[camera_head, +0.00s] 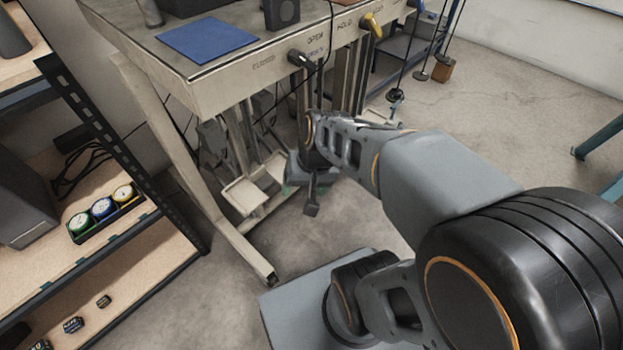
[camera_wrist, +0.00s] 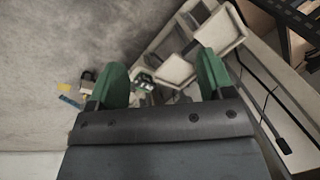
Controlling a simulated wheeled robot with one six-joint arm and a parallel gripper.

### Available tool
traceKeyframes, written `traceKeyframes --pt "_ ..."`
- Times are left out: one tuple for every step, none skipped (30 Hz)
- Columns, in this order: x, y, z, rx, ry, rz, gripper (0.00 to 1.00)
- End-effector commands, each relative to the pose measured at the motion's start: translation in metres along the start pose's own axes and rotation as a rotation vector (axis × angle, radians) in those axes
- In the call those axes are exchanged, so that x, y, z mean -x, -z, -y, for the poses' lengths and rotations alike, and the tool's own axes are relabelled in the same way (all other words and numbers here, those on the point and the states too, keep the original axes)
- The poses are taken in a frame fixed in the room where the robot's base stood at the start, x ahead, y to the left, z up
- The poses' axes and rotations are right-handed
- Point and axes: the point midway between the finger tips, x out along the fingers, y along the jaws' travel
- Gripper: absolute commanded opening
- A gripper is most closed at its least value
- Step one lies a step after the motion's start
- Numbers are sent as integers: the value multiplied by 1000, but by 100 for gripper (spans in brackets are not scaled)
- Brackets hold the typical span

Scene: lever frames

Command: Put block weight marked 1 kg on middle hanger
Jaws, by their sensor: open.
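Several small dark blocks lie on the lower left shelf in the head view: one block (camera_head: 103,301), a second block (camera_head: 73,325) with a pale marking, and one cut by the bottom edge. Their markings are too small to read, so I cannot tell which is 1 kg. Thin rods with round ends hang right of the bench; a middle one (camera_head: 420,75) appears to be a hanger, but I cannot be sure. My gripper (camera_wrist: 163,80) points down beside the bench legs. Its green-padded fingers are apart with nothing held between them.
The bench (camera_head: 225,90) has levers on its front and a blue mat (camera_head: 207,40) on top. Pale trays (camera_head: 243,196) sit low between its legs. Three dials (camera_head: 103,208) stand on the left shelf.

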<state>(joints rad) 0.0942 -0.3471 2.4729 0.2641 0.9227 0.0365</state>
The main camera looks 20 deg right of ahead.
Motion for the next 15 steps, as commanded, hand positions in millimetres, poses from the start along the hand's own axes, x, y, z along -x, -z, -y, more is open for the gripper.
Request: traceKeyframes --pt "8 -2 -1 85 -44 -39 74" --pt "11 -3 -2 128 -69 -58 74" --pt "15 -3 -4 177 -99 -80 74" --pt "18 -4 -5 207 -118 -93 74" --pt "20 -4 -6 232 -133 -105 74" --pt "22 -4 -7 258 -151 -117 74" --pt "24 -4 -8 273 -161 -124 74" --pt "25 -4 -8 284 -168 -129 74" --pt "26 -4 -9 294 -175 -134 74" --pt "26 -4 -9 299 -179 -136 74" --pt "27 -4 -10 302 -181 -137 74" --pt "27 -4 -10 303 -182 -137 74" --pt "27 -4 -10 303 -182 -137 74" --pt "27 -4 -10 302 -181 -136 74" --pt "27 -4 -10 301 -181 -136 74"
